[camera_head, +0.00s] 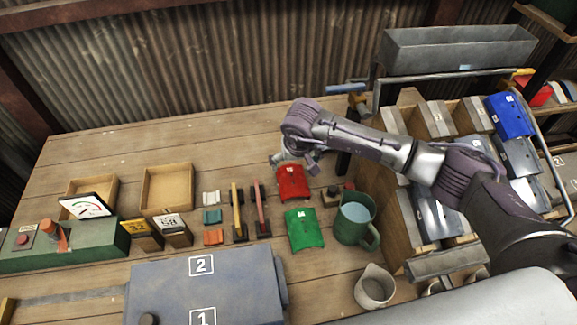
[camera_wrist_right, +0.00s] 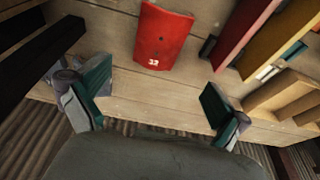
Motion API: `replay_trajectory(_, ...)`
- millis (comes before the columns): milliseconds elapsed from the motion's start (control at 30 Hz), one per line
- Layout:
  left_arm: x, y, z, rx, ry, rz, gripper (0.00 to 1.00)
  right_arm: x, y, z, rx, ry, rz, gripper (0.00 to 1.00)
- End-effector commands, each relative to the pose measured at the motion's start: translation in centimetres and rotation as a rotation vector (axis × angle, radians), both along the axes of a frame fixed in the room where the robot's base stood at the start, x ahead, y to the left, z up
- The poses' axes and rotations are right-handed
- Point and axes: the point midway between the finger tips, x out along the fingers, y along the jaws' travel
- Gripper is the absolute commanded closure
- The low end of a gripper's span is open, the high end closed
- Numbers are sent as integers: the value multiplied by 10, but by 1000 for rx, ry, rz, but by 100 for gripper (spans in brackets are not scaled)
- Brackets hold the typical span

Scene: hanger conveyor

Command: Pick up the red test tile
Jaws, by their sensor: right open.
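The red test tile (camera_head: 291,183) lies on the wooden table, just behind a green tile (camera_head: 305,229). In the right wrist view the red tile (camera_wrist_right: 163,36) shows its curved face and a white number, ahead of the fingers and between their lines. My right gripper (camera_head: 293,160) is over the table right behind the red tile; in the wrist view its two fingers (camera_wrist_right: 157,100) are wide apart with nothing between them. The tile is apart from both fingers. My left gripper is not in view.
A green mug (camera_head: 355,217) and a small dark block (camera_head: 331,196) stand right of the tiles. Red and yellow-handled tools (camera_head: 260,208) lie to the left. Wooden trays (camera_head: 167,187) sit farther left. A rack of tiles (camera_head: 400,205) stands at right. The table's back left is clear.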

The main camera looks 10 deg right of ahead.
Motion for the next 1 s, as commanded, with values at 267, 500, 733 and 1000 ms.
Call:
replay_trajectory(267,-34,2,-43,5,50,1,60,12,0,-56,0,1,0,0)
replay_trajectory(500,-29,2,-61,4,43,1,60,21,0,-81,0,0,0,0)
replay_trajectory(733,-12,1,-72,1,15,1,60,25,-1,-104,1,4,-1,0)
replay_trajectory(1000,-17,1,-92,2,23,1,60,34,-2,-133,0,1,0,0)
